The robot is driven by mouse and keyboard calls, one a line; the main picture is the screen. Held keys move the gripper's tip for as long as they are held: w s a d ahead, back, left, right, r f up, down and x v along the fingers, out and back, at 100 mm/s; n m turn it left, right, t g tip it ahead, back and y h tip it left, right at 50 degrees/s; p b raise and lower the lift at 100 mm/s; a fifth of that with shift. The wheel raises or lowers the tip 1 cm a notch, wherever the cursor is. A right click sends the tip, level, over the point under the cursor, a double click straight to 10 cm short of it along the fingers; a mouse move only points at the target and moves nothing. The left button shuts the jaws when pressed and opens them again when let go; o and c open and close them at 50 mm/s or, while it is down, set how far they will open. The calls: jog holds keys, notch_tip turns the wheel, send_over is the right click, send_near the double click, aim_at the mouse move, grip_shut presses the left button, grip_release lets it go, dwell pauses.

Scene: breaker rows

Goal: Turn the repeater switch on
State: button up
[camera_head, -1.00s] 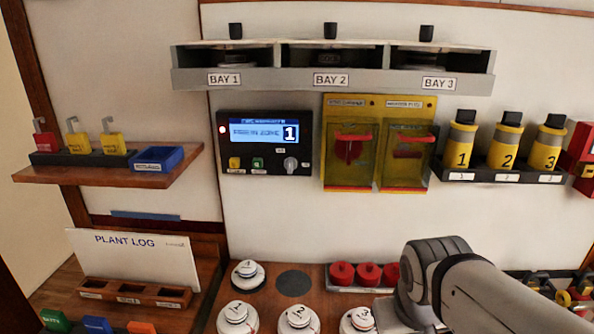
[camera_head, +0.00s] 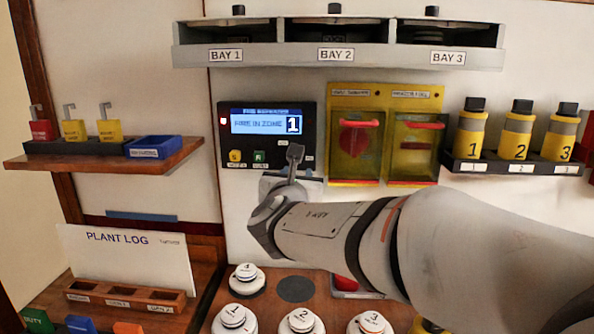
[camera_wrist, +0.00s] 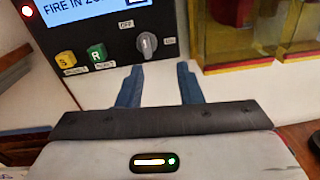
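The repeater panel (camera_head: 266,125) is a black box on the wall with a lit blue screen reading "FIRE IN ZONE 1". Its grey rotary switch (camera_wrist: 147,44) shows in the wrist view, with an OFF label above it and another label, probably ON, to its right. The knob's ridge looks roughly upright; its exact setting is hard to tell. My gripper (camera_wrist: 158,82) is open and empty, its two blue fingers just below the switch and apart from it. In the head view my gripper (camera_head: 294,160) covers the switch.
Yellow S and green R buttons (camera_wrist: 96,53) sit left of the switch. Two yellow covered boxes (camera_head: 385,135) hang to the panel's right. A shelf with three bays (camera_head: 335,57) is above. White round detectors (camera_head: 301,321) stand on the desk below.

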jog(key=w+a+n+p, duration=0.1)
jog(key=w, duration=0.7)
jog(key=shift+a+r+y, duration=0.15)
jog(key=shift+a+y, duration=0.05)
jog(key=shift+y, duration=0.1)
grip_shut()
